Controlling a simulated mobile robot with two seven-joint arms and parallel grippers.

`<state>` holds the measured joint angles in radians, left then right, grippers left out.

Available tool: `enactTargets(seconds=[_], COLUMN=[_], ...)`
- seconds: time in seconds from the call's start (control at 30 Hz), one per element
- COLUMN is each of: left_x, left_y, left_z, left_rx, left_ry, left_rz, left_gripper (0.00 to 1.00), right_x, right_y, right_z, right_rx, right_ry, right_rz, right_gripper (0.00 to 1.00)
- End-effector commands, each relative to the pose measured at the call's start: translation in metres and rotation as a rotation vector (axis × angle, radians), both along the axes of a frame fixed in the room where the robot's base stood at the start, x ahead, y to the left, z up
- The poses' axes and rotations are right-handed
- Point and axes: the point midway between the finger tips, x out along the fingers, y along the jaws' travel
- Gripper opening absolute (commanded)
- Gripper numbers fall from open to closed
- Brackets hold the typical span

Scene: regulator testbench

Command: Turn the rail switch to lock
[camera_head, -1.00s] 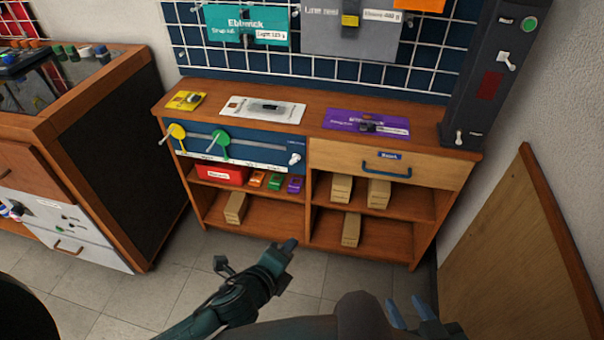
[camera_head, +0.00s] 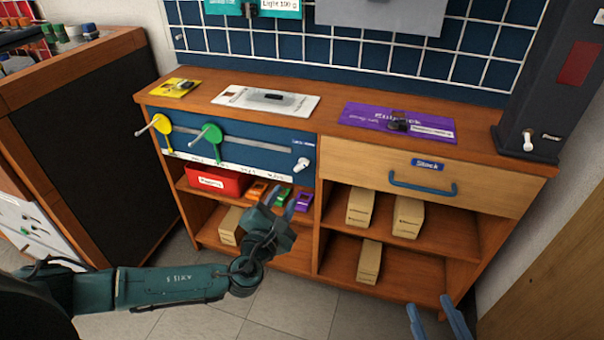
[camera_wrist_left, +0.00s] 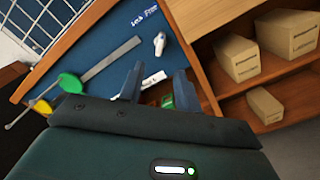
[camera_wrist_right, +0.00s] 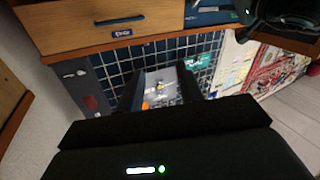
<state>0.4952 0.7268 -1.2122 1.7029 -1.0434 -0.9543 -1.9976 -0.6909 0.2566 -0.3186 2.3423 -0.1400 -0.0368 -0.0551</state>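The rail switch is a small white toggle (camera_head: 302,163) at the right end of the blue panel (camera_head: 262,162) on the cabinet front. It also shows in the left wrist view as a white lever (camera_wrist_left: 160,44), under a small label that seems to read "Lock" and "Free". A grey rail (camera_head: 255,148) runs across the panel from a yellow lever disc (camera_head: 163,124) and a green one (camera_head: 211,134). My left gripper (camera_head: 283,202) is open and empty, below the switch and apart from it. My right gripper (camera_head: 436,316) is open and empty, low at the right.
A wooden drawer with a blue handle (camera_head: 422,187) is right of the panel. Shelves below hold a red box (camera_head: 218,180), small coloured items and several cartons (camera_head: 408,217). A dark column (camera_head: 555,90) stands at the right. Floor in front is free.

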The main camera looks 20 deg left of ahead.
Motion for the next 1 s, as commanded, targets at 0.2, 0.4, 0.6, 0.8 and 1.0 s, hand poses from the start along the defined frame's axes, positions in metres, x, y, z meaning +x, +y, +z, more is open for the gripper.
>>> enactTargets(seconds=[0.2, 0.4, 0.6, 0.8, 1.0], left_x=[0.044, 0.085, 0.110, 0.119, 0.119], left_y=[-0.002, -0.003, -0.004, -0.004, -0.004], left_z=[-0.001, -0.002, -0.001, 0.000, 0.001], left_rx=[-0.004, -0.005, -0.007, -0.007, -0.007], left_ry=[-0.004, -0.002, 0.000, 0.002, 0.002], left_rz=[0.001, 0.001, 0.001, 0.000, 0.000], left_gripper=[0.34, 0.34, 0.34, 0.34, 0.34], right_x=[-0.002, -0.003, -0.002, -0.001, -0.001], right_y=[0.006, 0.010, 0.012, 0.012, 0.012], right_z=[-0.004, -0.003, -0.002, 0.000, 0.001], right_rx=[0.007, 0.034, 0.064, 0.075, 0.076], right_ry=[-0.088, -0.139, -0.141, -0.141, -0.141], right_rz=[0.028, 0.050, 0.056, 0.058, 0.058], right_gripper=[0.36, 0.36, 0.36, 0.36, 0.36])
